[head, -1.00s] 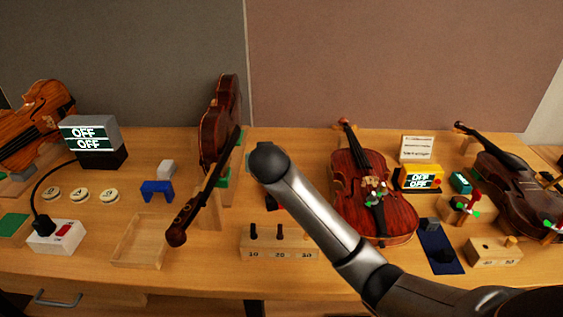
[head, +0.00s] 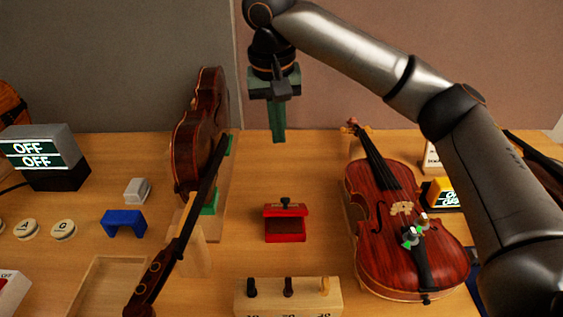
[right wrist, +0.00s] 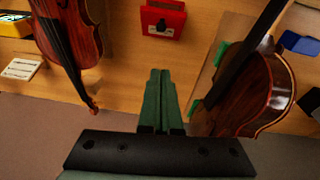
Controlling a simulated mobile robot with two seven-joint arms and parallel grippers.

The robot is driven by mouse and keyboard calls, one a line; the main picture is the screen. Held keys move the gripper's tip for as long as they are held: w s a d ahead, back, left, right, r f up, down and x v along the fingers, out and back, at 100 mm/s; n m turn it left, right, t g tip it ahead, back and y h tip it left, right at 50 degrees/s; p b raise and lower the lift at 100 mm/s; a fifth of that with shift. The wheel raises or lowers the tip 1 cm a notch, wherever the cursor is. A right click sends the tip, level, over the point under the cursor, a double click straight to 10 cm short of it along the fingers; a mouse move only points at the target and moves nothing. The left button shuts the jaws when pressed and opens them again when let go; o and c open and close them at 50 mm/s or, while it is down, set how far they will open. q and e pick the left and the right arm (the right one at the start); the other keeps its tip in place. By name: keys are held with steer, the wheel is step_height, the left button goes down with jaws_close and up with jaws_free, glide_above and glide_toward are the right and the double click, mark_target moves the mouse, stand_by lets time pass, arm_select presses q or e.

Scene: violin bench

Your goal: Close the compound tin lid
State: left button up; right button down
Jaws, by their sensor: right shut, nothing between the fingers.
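The compound tin (head: 285,226) is a small red box in the middle of the bench, with a dark knob at its upper edge. It also shows at the top of the right wrist view (right wrist: 163,20). Its lid looks partly raised, but the exact angle is hard to tell. My right gripper (head: 279,139) points down above the back of the bench, behind and above the tin and apart from it. Its green fingers are together and empty, also seen in the right wrist view (right wrist: 160,72). My left gripper is not in view.
A violin on a stand (head: 200,130) is left of the tin, its neck leaning forward. Another violin (head: 405,230) lies to the right. A wooden block with pegs (head: 288,296) stands in front. Bare bench surrounds the tin.

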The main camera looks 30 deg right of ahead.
steer(key=b, duration=0.2)
glide_above(285, 204)
steer(key=w+d, duration=0.1)
steer(key=w, duration=0.3)
step_height(285, 204, down, 10)
steer(key=shift+s+a+f, duration=0.2)
steer(key=shift+s+f, duration=0.45)
steer(key=shift+f, duration=0.05)
steer(key=shift+s+a+f, duration=0.2)
steer(key=shift+s+f, duration=0.4)
steer(key=shift+f, duration=0.05)
